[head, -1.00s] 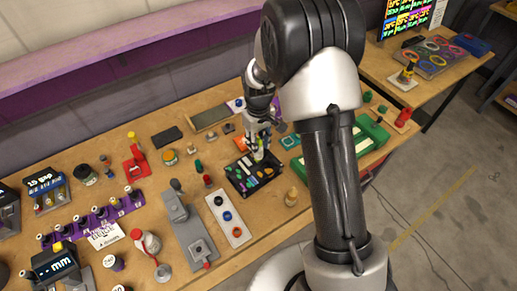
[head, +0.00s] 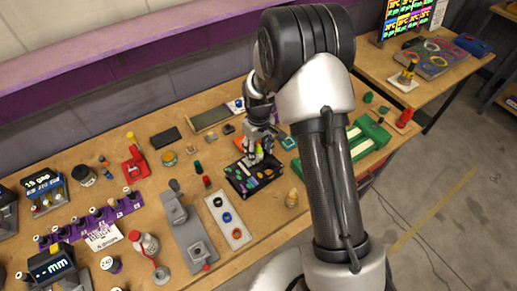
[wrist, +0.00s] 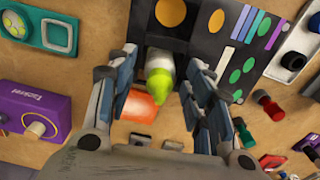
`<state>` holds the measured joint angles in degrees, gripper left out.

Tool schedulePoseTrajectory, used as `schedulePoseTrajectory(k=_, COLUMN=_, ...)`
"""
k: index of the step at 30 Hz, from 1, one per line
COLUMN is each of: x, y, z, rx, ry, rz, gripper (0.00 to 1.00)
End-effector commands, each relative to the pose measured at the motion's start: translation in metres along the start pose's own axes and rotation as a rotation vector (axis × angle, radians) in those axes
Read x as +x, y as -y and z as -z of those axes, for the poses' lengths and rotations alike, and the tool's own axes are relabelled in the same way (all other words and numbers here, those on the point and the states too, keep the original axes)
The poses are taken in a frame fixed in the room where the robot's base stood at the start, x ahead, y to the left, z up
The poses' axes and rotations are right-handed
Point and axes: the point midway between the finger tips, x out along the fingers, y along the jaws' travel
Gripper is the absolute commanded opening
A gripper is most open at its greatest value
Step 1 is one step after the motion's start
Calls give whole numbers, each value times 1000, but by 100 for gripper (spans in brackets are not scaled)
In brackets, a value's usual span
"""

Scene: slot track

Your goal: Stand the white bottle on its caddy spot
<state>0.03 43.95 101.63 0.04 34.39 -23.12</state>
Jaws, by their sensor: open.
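The white bottle (wrist: 160,64) with a lime-green cap shows in the wrist view between my gripper's fingers, its cap toward the camera. In the head view its lime cap (head: 259,153) shows among the fingers. My gripper (wrist: 165,95) is open, one finger on each side of the bottle, with gaps visible. The black caddy (wrist: 207,45) carries orange circles, coloured bars and green dots; it is also in the head view (head: 262,183). The bottle is at the caddy's edge in the wrist picture; its base is hidden, so I cannot tell what it stands on.
An orange block (wrist: 141,106) lies close by the left finger. Red and green knobbed pieces (wrist: 268,105) are to the right. A purple box (wrist: 38,110) and a teal plate (wrist: 60,32) are on the left. A white tray with rings (head: 228,218) lies left of the caddy.

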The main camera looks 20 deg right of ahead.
Motion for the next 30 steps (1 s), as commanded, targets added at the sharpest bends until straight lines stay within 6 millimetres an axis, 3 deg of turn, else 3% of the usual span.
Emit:
schedulePoseTrajectory(k=10, x=-12, y=0, z=0, rx=0, ry=-1, rz=-1, gripper=47)
schedulePoseTrajectory(k=21, x=-89, y=0, z=1, rx=0, ry=-4, rz=-2, gripper=47)
schedulePoseTrajectory(k=30, x=-124, y=0, z=0, rx=1, ry=-2, rz=-1, gripper=47)
